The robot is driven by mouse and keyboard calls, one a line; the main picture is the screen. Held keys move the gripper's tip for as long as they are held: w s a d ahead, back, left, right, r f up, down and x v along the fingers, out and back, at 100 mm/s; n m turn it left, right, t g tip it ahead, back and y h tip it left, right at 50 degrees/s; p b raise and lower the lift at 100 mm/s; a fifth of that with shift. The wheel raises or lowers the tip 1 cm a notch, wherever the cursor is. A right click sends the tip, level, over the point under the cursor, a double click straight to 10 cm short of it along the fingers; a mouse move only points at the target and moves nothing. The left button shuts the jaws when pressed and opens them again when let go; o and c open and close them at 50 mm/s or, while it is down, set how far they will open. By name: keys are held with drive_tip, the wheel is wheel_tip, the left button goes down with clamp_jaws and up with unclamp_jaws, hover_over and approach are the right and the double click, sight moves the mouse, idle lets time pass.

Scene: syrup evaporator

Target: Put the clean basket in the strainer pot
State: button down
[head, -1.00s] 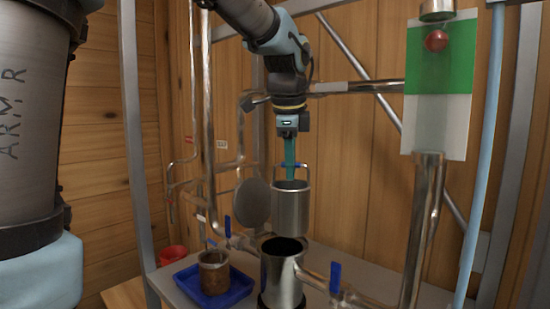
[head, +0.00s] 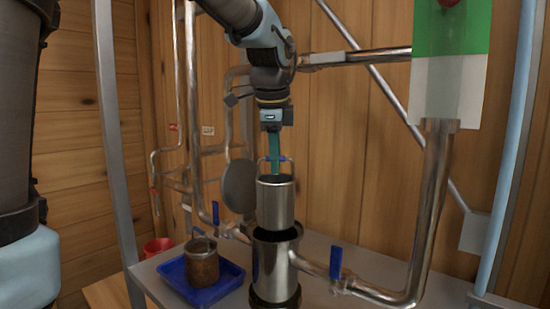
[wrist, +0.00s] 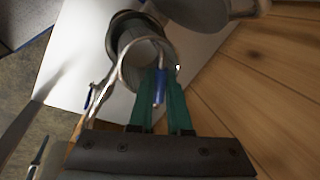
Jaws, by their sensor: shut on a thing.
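The clean basket (head: 275,205) is a bare metal cylinder with a wire handle and a blue grip. My gripper (head: 273,152) is shut on that handle, and the basket hangs upright below it. The strainer pot (head: 275,272) is an open metal cylinder directly underneath. The basket's bottom is at the pot's dark mouth; I cannot tell whether it is just above the rim or slightly inside. In the wrist view, my teal fingers (wrist: 160,112) are at the blue grip (wrist: 160,86), with the handle loop around it and the basket below.
A brown, dirty basket (head: 202,264) stands in a blue tray (head: 222,283) left of the pot. A round metal lid (head: 239,187) is behind the pot. A pipe with a blue valve handle (head: 336,263) runs right. A red container (head: 158,248) is at far left.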

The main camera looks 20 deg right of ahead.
sight(273, 184)
drive_tip(key=shift+f+b, duration=4.4)
drive_tip(key=shift+f, duration=3.25)
drive_tip(key=c, duration=0.8)
unclamp_jaws()
drive_tip(key=v, duration=1.1)
drive_tip(key=shift+f, duration=0.1)
